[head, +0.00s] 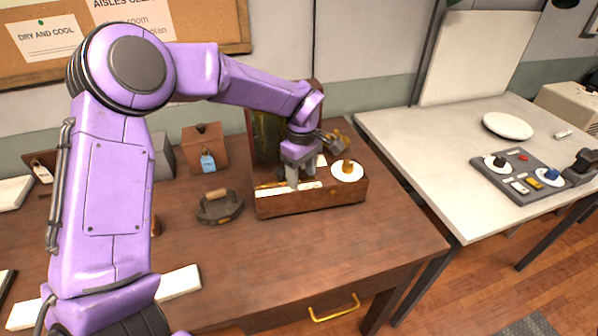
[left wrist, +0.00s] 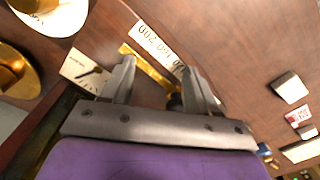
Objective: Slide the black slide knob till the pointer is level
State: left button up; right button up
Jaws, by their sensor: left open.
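A wooden box instrument (head: 335,199) stands on the brown table in the head view. A white scale strip (left wrist: 155,40) with printed numbers runs along a brass rail (left wrist: 148,68) in the left wrist view. A dark rounded piece, apparently the black slide knob (left wrist: 175,102), shows beside the right-hand finger, partly hidden. A white dial card with a black pointer (left wrist: 90,72) lies left of the fingers; I cannot tell whether the pointer is level. My left gripper (head: 298,183) is open and points down over the rail; its fingers (left wrist: 160,80) are apart. My right gripper is not in view.
A brass knob on a white disc (head: 348,172) sits at the box's right end. A dark handled weight (head: 219,207) stands left of the box, with a tagged brown box (head: 204,150) behind. A white table (head: 440,165) with a control panel (head: 521,177) stands right.

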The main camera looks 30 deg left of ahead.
pick_arm(q)
jog(key=shift+s+a+r, duration=0.1)
jog(key=shift+s+r, duration=0.2)
jog(key=shift+s, duration=0.15)
jog(key=shift+s+a+r, duration=0.1)
jog(key=shift+s+a, duration=0.05)
jog(key=shift+s, duration=0.1)
jog(key=shift+s+a+p, duration=0.2)
jog(key=shift+a+p, duration=0.15)
jog(key=shift+p, duration=0.05)
jog(key=shift+s+a+p, duration=0.3)
jog(key=shift+s+a, duration=0.05)
jog(key=shift+s, duration=0.25)
jog(key=shift+s+a, duration=0.1)
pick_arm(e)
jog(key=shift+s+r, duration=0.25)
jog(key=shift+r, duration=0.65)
pick_arm(q)
grip_shut()
